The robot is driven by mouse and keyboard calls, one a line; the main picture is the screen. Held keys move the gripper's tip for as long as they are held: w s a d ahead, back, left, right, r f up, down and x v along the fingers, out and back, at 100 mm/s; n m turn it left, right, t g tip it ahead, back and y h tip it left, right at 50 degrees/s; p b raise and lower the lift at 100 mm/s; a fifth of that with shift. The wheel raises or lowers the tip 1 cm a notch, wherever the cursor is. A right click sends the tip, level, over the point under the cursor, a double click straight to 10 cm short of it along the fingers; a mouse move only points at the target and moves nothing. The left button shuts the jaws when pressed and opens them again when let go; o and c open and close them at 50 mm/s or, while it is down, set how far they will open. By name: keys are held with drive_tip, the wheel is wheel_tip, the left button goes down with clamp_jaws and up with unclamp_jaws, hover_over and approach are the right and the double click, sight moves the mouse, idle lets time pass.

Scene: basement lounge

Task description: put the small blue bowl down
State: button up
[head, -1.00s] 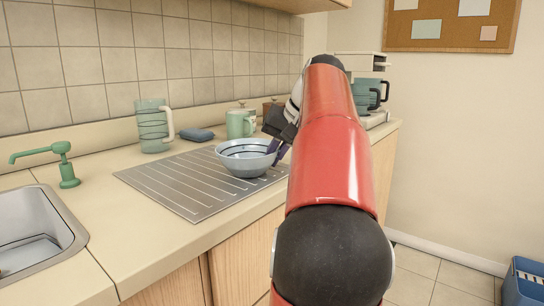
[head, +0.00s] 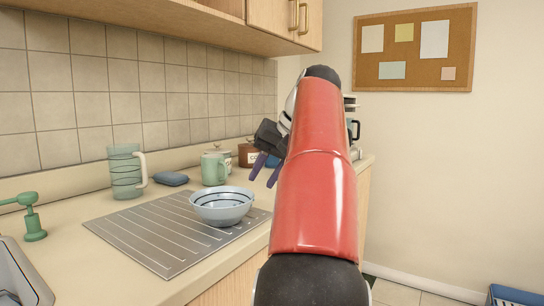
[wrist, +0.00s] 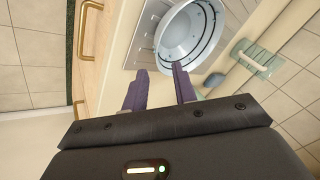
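The small blue bowl (head: 222,206) is light blue with dark rings inside. It sits upright on the grooved metal drainboard (head: 150,244) on the counter. In the wrist view the bowl (wrist: 187,36) lies beyond the fingertips, with nothing between the fingers. My gripper (head: 264,172) is open and empty, above and to the right of the bowl and apart from it. Its two purple fingers also show spread in the wrist view (wrist: 158,78).
Upper cabinets (head: 285,20) overhang the counter.

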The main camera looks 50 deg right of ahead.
drive_tip(key=shift+v, duration=1.75)
